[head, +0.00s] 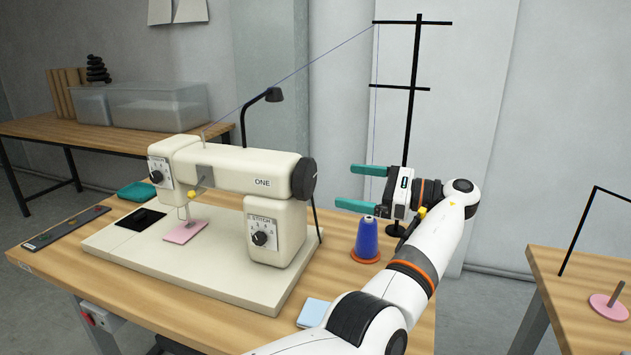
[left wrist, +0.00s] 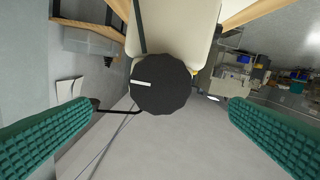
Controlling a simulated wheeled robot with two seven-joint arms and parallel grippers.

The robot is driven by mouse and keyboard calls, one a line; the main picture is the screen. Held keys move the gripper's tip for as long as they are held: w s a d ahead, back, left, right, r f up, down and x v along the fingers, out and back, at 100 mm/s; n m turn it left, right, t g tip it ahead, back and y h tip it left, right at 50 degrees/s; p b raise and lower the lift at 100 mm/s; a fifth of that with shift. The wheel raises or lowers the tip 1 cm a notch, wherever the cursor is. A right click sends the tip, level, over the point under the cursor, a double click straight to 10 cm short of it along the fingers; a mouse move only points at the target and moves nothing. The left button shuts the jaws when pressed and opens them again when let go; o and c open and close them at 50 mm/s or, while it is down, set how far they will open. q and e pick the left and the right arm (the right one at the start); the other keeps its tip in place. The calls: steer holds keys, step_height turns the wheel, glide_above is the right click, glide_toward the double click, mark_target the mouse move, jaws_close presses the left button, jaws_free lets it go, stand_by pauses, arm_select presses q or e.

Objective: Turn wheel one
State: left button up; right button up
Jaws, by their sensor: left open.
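A cream sewing machine (head: 225,166) marked ONE stands on the wooden table. Its black handwheel (head: 304,179) is on the machine's right end. In the left wrist view the handwheel (left wrist: 161,84) faces me, with a white mark pointing left. My left gripper (head: 352,187) is to the right of the wheel, with its green fingers pointing at it. The fingers are open and apart from the wheel. In the left wrist view the open fingers (left wrist: 160,125) lie to either side, below the wheel. My right gripper is not in view.
A blue thread spool (head: 367,238) on an orange base stands below my left gripper. A black thread stand (head: 411,100) rises behind it. A light blue pad (head: 313,313) lies near the front edge. Another table (head: 570,295) is at right.

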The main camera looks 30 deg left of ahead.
mark_target(311, 179)
arm_select(q)
steer(key=x, duration=0.8)
steer(key=shift+s+a, duration=0.1)
steer(key=shift+a, duration=0.35)
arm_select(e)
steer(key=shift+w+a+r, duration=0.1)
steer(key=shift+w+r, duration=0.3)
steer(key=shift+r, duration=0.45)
arm_select(q)
steer(key=shift+c, duration=0.2)
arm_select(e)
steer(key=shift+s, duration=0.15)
arm_select(q)
steer(key=c, duration=0.9)
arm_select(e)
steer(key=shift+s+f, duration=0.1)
